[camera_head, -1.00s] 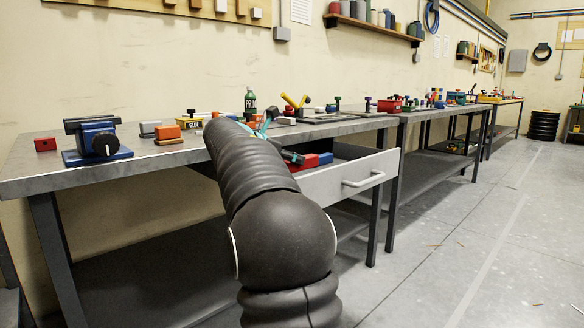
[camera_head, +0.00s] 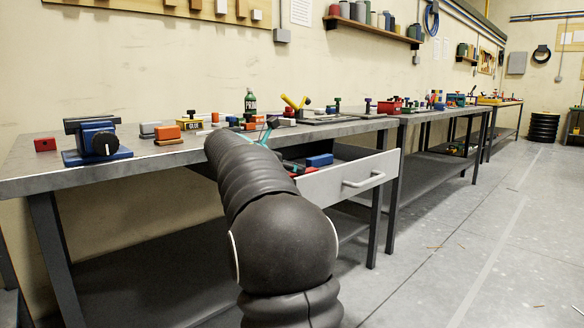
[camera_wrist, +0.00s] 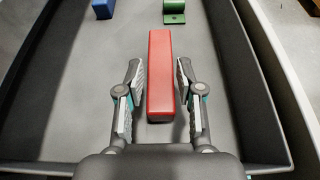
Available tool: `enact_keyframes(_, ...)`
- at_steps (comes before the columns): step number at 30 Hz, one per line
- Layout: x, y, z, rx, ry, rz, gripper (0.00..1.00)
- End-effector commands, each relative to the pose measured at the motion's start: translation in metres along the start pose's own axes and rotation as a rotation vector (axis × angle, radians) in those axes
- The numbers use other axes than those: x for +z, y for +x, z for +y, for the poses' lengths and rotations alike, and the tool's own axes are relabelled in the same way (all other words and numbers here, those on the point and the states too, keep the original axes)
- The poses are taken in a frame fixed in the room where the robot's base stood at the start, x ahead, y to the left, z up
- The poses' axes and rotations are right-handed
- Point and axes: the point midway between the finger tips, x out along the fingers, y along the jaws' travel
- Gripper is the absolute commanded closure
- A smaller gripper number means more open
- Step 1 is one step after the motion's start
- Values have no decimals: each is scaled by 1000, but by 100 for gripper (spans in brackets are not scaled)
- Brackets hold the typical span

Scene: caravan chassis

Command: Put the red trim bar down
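The red trim bar (camera_wrist: 161,80) lies lengthwise on the grey floor of the open drawer (camera_wrist: 90,110) in the wrist view. My gripper (camera_wrist: 159,75) is open around its near part, with one finger on each side. A narrow gap shows between each finger and the bar. In the head view the drawer (camera_head: 345,178) is pulled out of the workbench, and a little red shows low inside it. My arm hides much of the drawer, and the fingertips cannot be made out there.
A blue block (camera_wrist: 104,8) and a green part (camera_wrist: 174,12) lie farther along the drawer.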

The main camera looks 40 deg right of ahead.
Motion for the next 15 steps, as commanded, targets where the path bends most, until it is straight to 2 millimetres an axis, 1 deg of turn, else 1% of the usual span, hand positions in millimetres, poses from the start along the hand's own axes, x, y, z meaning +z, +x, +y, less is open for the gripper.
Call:
enact_keyframes(11, 0, 0, 0, -1, -1, 2, 44)
enact_keyframes(15, 10, -4, 1, 1, 1, 1, 44)
